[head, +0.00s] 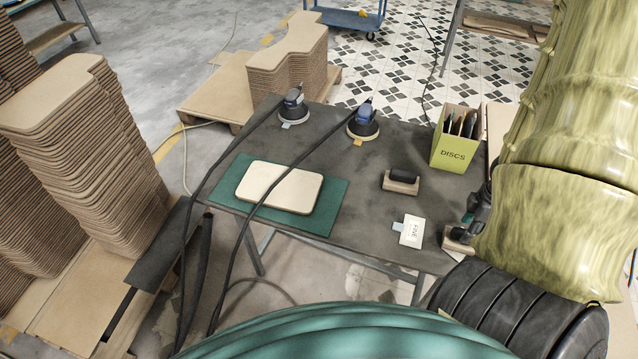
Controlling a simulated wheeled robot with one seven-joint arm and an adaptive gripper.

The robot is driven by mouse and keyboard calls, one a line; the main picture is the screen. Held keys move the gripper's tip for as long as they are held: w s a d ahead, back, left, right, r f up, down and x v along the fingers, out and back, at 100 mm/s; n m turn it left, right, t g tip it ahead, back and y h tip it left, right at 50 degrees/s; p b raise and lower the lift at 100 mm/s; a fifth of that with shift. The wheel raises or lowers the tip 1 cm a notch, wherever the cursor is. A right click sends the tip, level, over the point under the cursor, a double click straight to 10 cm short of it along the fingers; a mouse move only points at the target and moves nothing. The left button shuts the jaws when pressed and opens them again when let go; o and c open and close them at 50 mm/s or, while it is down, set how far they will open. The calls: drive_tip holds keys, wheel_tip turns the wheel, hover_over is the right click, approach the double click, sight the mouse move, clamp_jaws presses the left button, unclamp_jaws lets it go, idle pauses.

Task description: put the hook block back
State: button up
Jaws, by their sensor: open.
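A small block with a dark rounded top and a pale wooden base (401,182) sits on the right half of the grey worktable (335,135). A second pale wooden piece (458,240) lies at the table's right front edge, partly hidden by my gripper and arm. I cannot tell for sure which of the two is the hook block. My gripper (466,229) is dark and open, low over the table's right edge, right at the second wooden piece. Whether it touches that piece is not clear. My arm hides the table's right side.
A white card marked FINE (412,231) lies left of my gripper. A green DISCS box (453,150) stands behind. Two corded sanders (292,108) (363,124) stand at the back. A pale board (278,187) rests on a green mat (327,222). Curved board stacks (90,160) stand left.

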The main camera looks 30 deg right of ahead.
wheel_tip(320, 180, up, 10)
idle(1.1)
drive_tip(key=shift+s, duration=0.1)
idle(0.3)
